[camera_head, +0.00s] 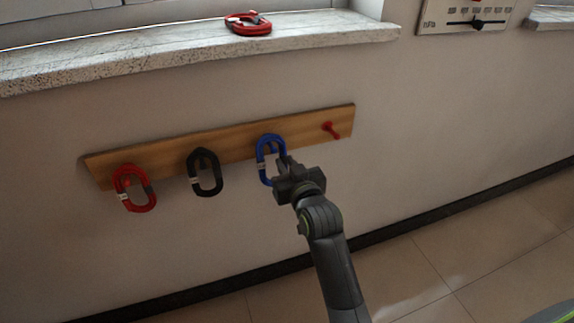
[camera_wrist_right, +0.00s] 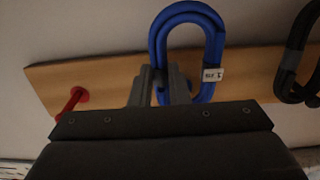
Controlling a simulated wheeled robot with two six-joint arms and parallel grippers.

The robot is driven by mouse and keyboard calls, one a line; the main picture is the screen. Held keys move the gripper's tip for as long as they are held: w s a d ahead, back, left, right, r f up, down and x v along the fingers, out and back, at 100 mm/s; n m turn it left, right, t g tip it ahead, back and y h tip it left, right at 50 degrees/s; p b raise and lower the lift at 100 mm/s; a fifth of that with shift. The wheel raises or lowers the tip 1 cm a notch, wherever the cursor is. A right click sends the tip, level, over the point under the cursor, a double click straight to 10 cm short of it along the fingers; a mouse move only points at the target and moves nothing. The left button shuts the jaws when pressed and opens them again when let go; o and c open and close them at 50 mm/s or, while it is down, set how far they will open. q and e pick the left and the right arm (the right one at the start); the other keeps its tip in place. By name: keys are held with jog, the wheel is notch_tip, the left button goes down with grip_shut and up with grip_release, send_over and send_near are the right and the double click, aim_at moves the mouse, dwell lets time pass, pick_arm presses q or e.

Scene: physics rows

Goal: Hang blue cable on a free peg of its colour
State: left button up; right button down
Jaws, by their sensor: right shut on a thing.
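The blue cable (camera_head: 261,153) is a coiled loop with a white tag, upright against the right half of the wooden peg board (camera_head: 235,144). My right gripper (camera_head: 281,168) is shut on the right side of this loop. In the right wrist view the blue cable (camera_wrist_right: 216,50) passes between the closed fingers (camera_wrist_right: 160,88), in front of the board. A small dark blue shape shows inside the top of the loop in the head view; I cannot tell whether the loop rests on a peg. My left gripper is not in view.
A red cable (camera_head: 121,190) and a black cable (camera_head: 192,177) hang on the board to the left. A bare red peg (camera_head: 331,130) is at its right end. Another red cable (camera_head: 248,25) lies on the stone sill (camera_head: 150,55) above. A panel (camera_head: 465,18) is on the wall.

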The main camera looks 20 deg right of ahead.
dwell(0.4)
jog(key=c, duration=1.3)
grip_release()
